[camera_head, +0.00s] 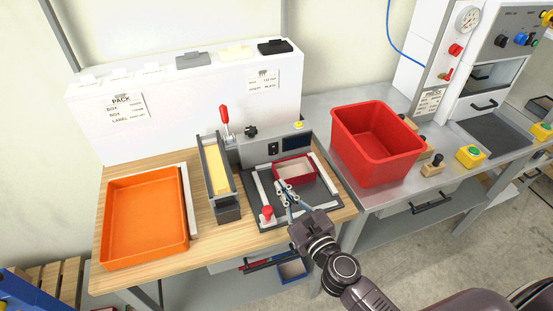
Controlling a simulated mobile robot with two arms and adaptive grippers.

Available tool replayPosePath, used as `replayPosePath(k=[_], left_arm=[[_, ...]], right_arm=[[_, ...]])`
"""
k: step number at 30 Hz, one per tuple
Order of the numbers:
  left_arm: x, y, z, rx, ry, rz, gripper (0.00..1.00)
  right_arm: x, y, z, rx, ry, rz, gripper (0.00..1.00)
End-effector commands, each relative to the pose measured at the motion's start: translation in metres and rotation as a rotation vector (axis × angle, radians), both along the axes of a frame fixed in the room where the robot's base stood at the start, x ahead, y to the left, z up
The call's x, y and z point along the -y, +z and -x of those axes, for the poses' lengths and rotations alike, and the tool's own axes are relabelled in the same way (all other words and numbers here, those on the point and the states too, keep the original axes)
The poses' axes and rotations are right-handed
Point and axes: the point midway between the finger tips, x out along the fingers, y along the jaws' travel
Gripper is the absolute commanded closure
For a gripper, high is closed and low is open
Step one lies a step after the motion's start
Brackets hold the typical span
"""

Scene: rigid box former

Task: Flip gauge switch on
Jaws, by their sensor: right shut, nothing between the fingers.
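My right gripper (285,192) is shut and empty. It is low over the dark plate (318,199) of the box former, between a red knob (267,212) and a small red-rimmed box (294,170). I cannot tell whether it touches either. The grey housing (249,151) behind the plate carries a small dark switch-like part (273,148), whose position is too small to read. A round gauge (468,19) sits on the white press panel at the upper right, with red controls (447,74) below it. No switch is clearly labelled as the gauge switch. My left gripper is out of view.
An orange tray (146,253) stands at the left of the wooden table. A narrow bin with yellow sheets (217,167) and an upright red-handled lever (224,115) stand left of the plate. A red crate (377,165) stands on the grey table to the right.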

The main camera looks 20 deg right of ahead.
Motion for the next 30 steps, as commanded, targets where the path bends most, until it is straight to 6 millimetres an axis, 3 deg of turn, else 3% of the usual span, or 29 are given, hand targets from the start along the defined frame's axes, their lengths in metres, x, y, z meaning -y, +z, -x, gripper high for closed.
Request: replayPosePath(k=[6, 20, 25, 30], left_arm=[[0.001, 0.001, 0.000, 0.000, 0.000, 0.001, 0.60], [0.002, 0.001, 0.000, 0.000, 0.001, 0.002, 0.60], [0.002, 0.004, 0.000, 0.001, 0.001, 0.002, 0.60], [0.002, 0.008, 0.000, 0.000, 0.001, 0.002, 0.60]], right_arm=[[0.029, -0.020, -0.007, -0.086, -0.121, -0.202, 1.00], [0.033, -0.023, -0.009, -0.099, -0.141, -0.232, 1.00], [0.032, -0.024, -0.024, -0.098, -0.140, -0.232, 1.00], [0.031, -0.027, -0.058, -0.097, -0.140, -0.233, 1.00]])
